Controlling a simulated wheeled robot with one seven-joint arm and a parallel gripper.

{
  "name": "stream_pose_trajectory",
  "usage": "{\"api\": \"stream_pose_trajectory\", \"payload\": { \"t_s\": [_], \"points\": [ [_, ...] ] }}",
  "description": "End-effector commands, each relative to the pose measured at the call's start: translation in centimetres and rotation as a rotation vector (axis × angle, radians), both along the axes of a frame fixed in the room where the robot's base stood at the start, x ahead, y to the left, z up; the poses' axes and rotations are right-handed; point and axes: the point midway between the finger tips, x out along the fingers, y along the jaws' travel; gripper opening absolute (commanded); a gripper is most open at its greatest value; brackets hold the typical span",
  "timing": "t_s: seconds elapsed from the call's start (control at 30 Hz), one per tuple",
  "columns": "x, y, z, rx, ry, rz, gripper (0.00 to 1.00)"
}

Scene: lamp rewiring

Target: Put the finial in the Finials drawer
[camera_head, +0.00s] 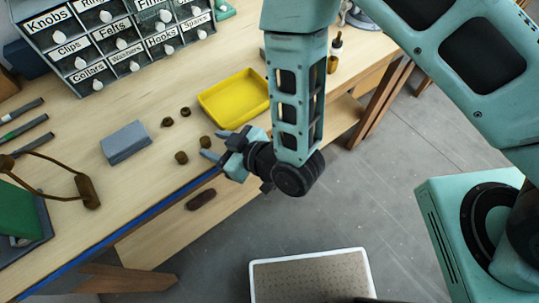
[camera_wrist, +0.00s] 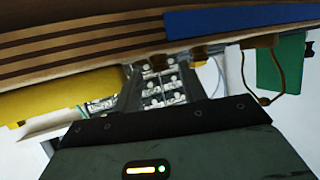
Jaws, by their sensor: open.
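Several small brown turned parts lie on the wooden bench in the head view: two beyond my gripper (camera_head: 167,121) (camera_head: 185,111), one near its fingertips (camera_head: 205,142), and one to the left (camera_head: 181,157). I cannot tell which is the finial. My gripper (camera_head: 215,144) is open and low at the bench's front edge, its fingers pointing left toward the nearest brown part. Nothing shows held. The grey drawer cabinet (camera_head: 92,55) stands at the upper left. Its top-row drawer label starting "Fini" (camera_head: 150,3) is cut by the picture edge, and the drawer looks shut.
A yellow tray (camera_head: 236,98) lies beyond my gripper. A small bottle (camera_head: 336,44) stands at the back right. The wrist view shows the cabinet (camera_wrist: 175,85) upside down.

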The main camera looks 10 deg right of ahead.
Motion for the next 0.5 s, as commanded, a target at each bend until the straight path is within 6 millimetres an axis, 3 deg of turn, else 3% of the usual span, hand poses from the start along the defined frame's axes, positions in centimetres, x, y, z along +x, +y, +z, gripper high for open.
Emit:
{"api": "stream_pose_trajectory", "payload": {
  "t_s": [0.33, 0.5],
  "points": [
    [-2.9, -4.4, 2.0, -0.001, 0.001, 0.0, 0.42],
    [-3.4, -5.1, 3.1, -0.003, 0.003, -0.001, 0.42]
  ]
}}
